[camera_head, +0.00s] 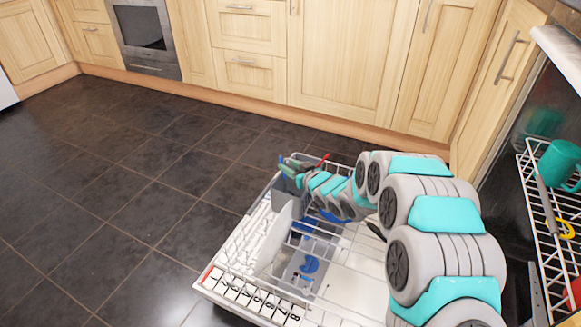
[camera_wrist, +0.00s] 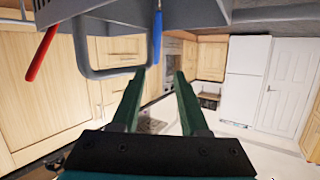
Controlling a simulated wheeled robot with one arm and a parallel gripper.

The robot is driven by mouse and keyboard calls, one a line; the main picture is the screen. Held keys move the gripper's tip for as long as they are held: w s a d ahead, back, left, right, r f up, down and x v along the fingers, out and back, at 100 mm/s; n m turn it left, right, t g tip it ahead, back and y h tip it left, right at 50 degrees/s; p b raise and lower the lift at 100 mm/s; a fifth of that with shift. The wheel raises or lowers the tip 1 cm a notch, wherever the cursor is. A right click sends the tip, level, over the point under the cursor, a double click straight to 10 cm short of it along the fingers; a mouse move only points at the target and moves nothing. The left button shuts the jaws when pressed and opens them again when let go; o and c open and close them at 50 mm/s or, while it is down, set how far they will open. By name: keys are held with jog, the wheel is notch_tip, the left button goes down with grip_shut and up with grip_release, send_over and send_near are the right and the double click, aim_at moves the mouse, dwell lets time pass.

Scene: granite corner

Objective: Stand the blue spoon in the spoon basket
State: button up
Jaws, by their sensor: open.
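In the wrist view, a blue handle (camera_wrist: 157,38), which looks like the blue spoon's, shows at the top centre against a grey basket (camera_wrist: 215,14). The spoon's bowl is hidden. My gripper (camera_wrist: 161,73) has its green fingers spread, with nothing held between them. The handle's end lines up just beyond the gap between the fingertips; I cannot tell how far apart they are in depth. In the head view, my gripper (camera_head: 289,164) is at the far left of the dishwasher rack. The spoon is not clear there.
The open dishwasher rack (camera_head: 232,262) has upright wires and a pale plate (camera_head: 277,238). A red handle (camera_wrist: 42,52) stands at the basket, left of the blue one. A wire shelf (camera_head: 545,215) with a teal mug (camera_head: 560,163) is at right. Dark floor (camera_head: 130,190) is clear at left.

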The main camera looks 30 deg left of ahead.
jog(key=shift+v, duration=3.9)
